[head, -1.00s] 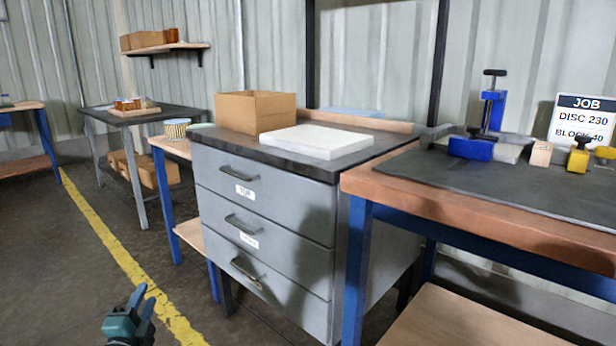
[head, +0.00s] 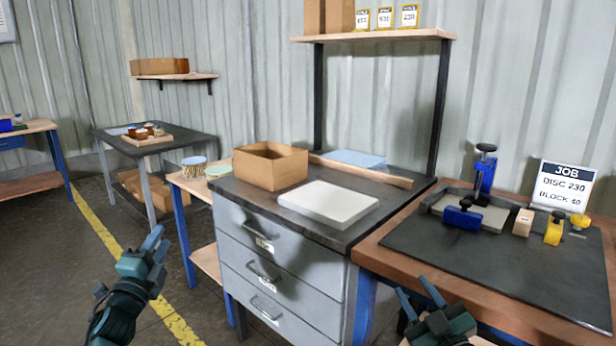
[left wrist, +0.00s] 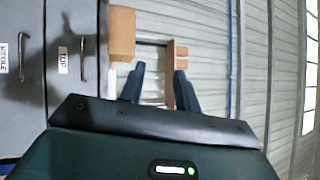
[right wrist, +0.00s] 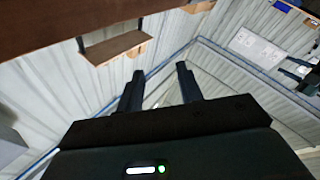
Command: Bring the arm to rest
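My left gripper (head: 157,243) is raised at the lower left of the head view, in front of the floor and left of the drawer cabinet. Its two fingers (left wrist: 158,85) stand apart in the left wrist view, with nothing between them. My right gripper (head: 418,294) is at the bottom right of the head view, in front of the workbench's near edge. Its fingers (right wrist: 158,85) are also apart and empty in the right wrist view. Neither gripper appears to hold anything.
The grey drawer cabinet (head: 285,262) carries an open cardboard box (head: 270,168) and a white slab (head: 328,203). The wooden-edged workbench (head: 400,268) holds a blue clamp fixture (head: 484,172), a small wooden block (head: 523,222), a yellow-topped item (head: 554,229) and a job sign (head: 563,188). Floor at left is open.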

